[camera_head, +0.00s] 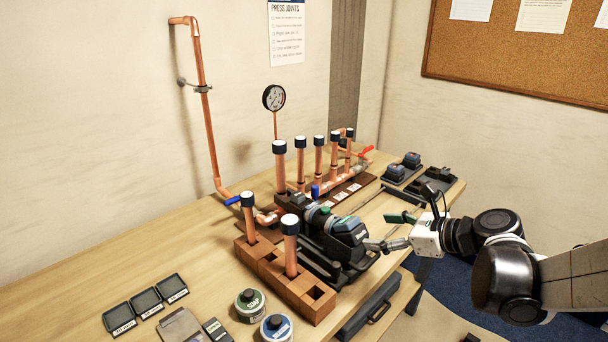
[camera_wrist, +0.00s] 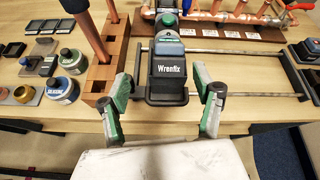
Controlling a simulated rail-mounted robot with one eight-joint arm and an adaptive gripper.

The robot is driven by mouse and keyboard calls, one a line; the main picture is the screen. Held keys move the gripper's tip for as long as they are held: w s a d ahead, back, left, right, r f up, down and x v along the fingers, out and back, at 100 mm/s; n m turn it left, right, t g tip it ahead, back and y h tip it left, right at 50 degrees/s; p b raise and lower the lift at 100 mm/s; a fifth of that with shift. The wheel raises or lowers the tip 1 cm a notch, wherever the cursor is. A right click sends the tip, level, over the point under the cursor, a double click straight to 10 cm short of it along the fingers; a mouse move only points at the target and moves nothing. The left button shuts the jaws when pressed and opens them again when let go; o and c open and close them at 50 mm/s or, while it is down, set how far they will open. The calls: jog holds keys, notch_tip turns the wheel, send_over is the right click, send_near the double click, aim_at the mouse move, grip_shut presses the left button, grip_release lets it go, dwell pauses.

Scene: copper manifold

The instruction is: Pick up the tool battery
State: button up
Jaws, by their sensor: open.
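The black tool battery, marked "Wrenfix" (camera_wrist: 168,75), sits on the near end of the press tool. In the head view the battery (camera_head: 351,237) shows as a dark block with a blue-grey top. The press tool (camera_head: 318,217) lies in a black cradle and points away from me. My gripper (camera_head: 383,232) is open and empty, just right of the battery in the head view. In the wrist view my gripper (camera_wrist: 163,78) has its green-padded fingers spread on either side of the battery's near end. I cannot tell whether they touch it.
Brick-coloured blocks (camera_head: 272,266) with upright copper pipes stand left of the tool. The copper manifold (camera_head: 345,185) is behind it. Two more batteries (camera_head: 396,170) sit in a tray at the back right, beside a black charger-like unit (camera_head: 438,177). A thin rail frame (camera_wrist: 245,52) lies right of the tool.

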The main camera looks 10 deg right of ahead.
aim_at(344, 220)
jog(key=w+a+f, duration=0.1)
jog(key=w+a, duration=0.1)
jog(key=w, duration=0.1)
jog(key=w+a+f+m, duration=0.1)
jog(key=w+a+f, duration=0.1)
jog(key=w, duration=0.2)
jog(key=w+a+f+m, duration=0.1)
jog(key=w+a+f, duration=0.1)
jog(key=w, duration=0.2)
jog(key=shift+a+t+p, duration=0.3)
jog(key=shift+a+p, duration=0.1)
jog(key=shift+y, duration=0.3)
jog(key=c, duration=1.4)
jog(key=shift+o, duration=0.2)
jog(key=shift+r, duration=0.15)
